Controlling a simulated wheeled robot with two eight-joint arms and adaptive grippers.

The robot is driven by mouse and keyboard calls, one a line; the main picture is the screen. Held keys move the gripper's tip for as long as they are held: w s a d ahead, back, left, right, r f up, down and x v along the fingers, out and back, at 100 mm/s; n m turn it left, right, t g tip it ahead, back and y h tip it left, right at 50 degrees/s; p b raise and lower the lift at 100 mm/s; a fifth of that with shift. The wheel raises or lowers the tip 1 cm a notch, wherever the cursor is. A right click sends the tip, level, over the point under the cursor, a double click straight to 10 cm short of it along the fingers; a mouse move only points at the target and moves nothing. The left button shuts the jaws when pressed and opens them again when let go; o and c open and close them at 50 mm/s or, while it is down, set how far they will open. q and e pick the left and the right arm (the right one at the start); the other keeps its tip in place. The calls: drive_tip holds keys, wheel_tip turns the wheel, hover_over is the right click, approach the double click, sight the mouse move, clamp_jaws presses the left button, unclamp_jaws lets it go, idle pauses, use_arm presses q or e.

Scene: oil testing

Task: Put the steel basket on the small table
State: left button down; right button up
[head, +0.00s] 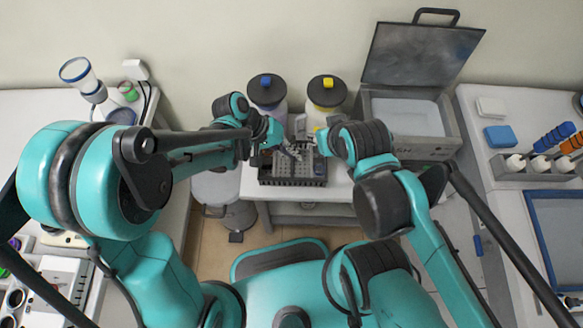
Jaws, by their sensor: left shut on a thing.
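The dark steel basket (292,181) is at the centre of the head view, at the front part of the small white table (338,192). My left gripper (288,150) is shut on the basket from its left and far side. Whether the basket's bottom touches the tabletop cannot be told from this angle. My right gripper (318,141) is close to the basket's far right side, mostly hidden by its own arm, so its fingers do not show clearly.
Two bottles, one blue-capped (267,92) and one yellow-capped (327,93), stand behind the basket. A grey bath with its lid raised (410,112) stands to the right. A pedal bin (228,216) is on the floor at left. Benches flank both sides.

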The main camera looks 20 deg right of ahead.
sight(297, 168)
use_arm(q)
wheel_tip(297, 168, down, 7)
drive_tip(key=b, duration=0.2)
drive_tip(key=shift+f+b, duration=0.2)
drive_tip(key=shift+b, duration=0.2)
drive_tip(key=shift+r, duration=0.1)
drive_tip(key=c, duration=2.1)
unclamp_jaws()
drive_tip(key=shift+f, duration=0.2)
drive_tip(key=o, duration=0.5)
drive_tip(key=shift+c, duration=0.2)
drive_tip(key=shift+r, duration=0.1)
drive_tip(key=shift+r, duration=0.1)
